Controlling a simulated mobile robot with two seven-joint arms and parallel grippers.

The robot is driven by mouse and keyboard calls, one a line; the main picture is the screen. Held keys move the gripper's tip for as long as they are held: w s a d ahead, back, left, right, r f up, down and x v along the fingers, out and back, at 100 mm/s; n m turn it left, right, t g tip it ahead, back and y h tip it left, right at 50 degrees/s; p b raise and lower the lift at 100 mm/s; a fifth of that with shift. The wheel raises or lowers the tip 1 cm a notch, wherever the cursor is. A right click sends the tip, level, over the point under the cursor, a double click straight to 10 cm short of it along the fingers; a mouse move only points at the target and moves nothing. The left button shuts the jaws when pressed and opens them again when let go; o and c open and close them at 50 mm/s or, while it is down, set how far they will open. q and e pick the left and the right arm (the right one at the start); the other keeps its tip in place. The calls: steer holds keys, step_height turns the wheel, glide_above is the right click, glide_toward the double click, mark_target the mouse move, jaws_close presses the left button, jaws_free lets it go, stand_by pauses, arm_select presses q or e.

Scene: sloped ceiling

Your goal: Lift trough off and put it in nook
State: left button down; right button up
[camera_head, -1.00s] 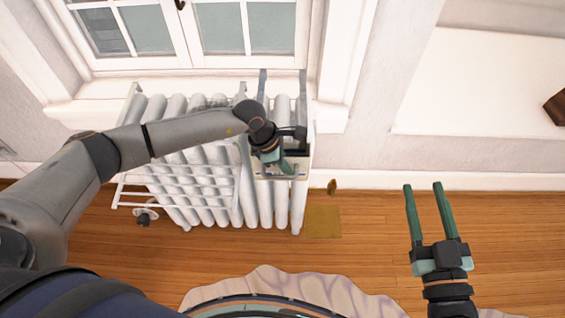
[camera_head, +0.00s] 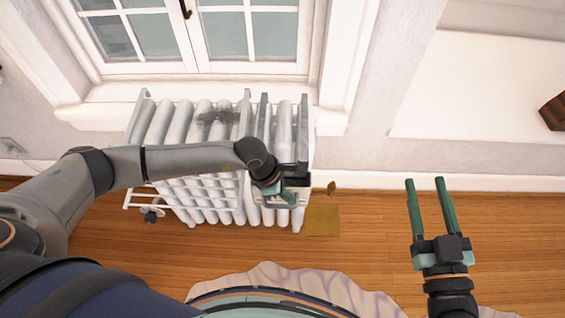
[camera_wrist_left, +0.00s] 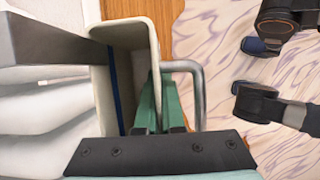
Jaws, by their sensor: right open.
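The trough (camera_head: 297,190) is a narrow pale box with two grey upright straps (camera_head: 303,125) and a grey loop handle (camera_wrist_left: 197,85). It is at the right end of the white radiator (camera_head: 205,122); I cannot tell whether it touches it. My left gripper (camera_head: 272,188) is at its near side. In the left wrist view its green fingers (camera_wrist_left: 160,105) straddle the trough's wall below the handle, shut on it. My right gripper (camera_head: 431,185) is open and empty over the floor. A white recess (camera_head: 480,90) at the upper right may be the nook.
The window (camera_head: 230,35) is behind. A dark brown block (camera_head: 553,112) is at the right edge of the recess. A yellow square (camera_head: 322,220) and a round, wavy-edged rug (camera_head: 270,280) lie on the wooden floor.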

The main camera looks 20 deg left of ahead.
arm_select(q)
steer(key=s+d+p, duration=0.2)
steer(key=s+p, duration=0.2)
steer(key=s, duration=0.2)
steer(key=shift+s+r, duration=0.25)
steer(key=shift+r, duration=0.1)
steer(key=s+d+p, duration=0.4)
steer(key=s+p, duration=0.1)
steer(key=s, duration=0.8)
steer(key=shift+s, duration=0.25)
stand_by(0.8)
